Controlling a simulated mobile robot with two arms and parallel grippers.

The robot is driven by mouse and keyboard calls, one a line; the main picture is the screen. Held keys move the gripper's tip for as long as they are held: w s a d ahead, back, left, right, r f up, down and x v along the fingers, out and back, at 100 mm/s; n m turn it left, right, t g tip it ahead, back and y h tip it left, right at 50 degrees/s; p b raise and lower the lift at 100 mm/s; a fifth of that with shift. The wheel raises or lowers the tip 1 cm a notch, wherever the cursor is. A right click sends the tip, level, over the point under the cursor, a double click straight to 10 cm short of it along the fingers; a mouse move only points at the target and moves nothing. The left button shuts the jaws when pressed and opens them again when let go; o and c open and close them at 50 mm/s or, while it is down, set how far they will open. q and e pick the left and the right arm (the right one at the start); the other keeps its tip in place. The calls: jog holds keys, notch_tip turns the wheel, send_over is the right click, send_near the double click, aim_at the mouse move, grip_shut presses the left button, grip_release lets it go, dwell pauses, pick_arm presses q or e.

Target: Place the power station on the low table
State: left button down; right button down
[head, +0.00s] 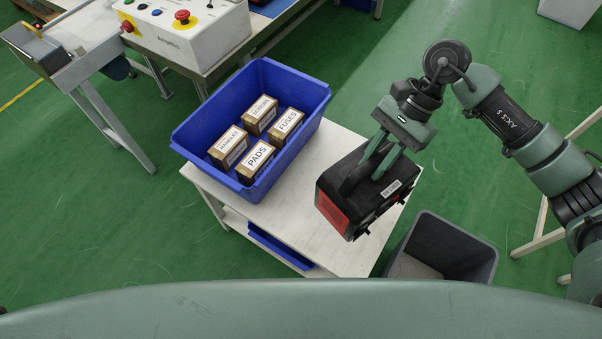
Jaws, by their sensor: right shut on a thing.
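The power station (368,196) is a black box with a red-orange end panel, a top handle and a white label. My right gripper (372,172) is shut on its handle, reaching down from the upper right. The power station is over the right part of the low table (290,212), a white-topped table with a lower shelf. It looks slightly tilted, and I cannot tell whether its underside touches the tabletop. My left gripper is out of the picture.
A blue bin (200,157) with several labelled boxes takes up the table's left part. A grey open bin (441,250) stands on the floor to the right. A blue tray (283,248) is on the lower shelf. A control box (190,32) with red buttons stands behind.

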jog(key=w+r+m+t+b, duration=0.1)
jog(key=w+m+t+b, duration=0.1)
jog(key=m, duration=0.1)
jog(key=w+r+m+t+b, duration=0.1)
jog(key=w+m, duration=0.2)
jog(key=m, duration=0.1)
jog(key=w+a+r+m+t+y+b, duration=0.1)
jog(key=w+r+m+t+b, duration=0.1)
jog(key=m, duration=0.2)
jog(key=shift+w+t+b, duration=0.2)
jog(key=shift+t+b, duration=0.1)
jog(key=shift+b, duration=0.05)
notch_tip(320, 180, down, 18)
jog(key=w+m+t, duration=0.1)
jog(key=m, duration=0.2)
jog(key=shift+w+d+t+h+b, duration=0.25)
jog(key=shift+w+t+h+b, duration=0.05)
jog(key=shift+w+h+b, duration=0.1)
jog(key=c, duration=1.5)
grip_release()
jog(key=shift+s+d+f, duration=0.1)
jog(key=shift+s+f, duration=0.1)
jog(key=shift+f, duration=0.25)
jog(key=o, duration=0.3)
jog(key=shift+r, duration=0.1)
jog(key=shift+r, duration=0.1)
jog(key=v, duration=1.1)
jog(key=shift+d+r, duration=0.15)
jog(key=shift+r, duration=0.25)
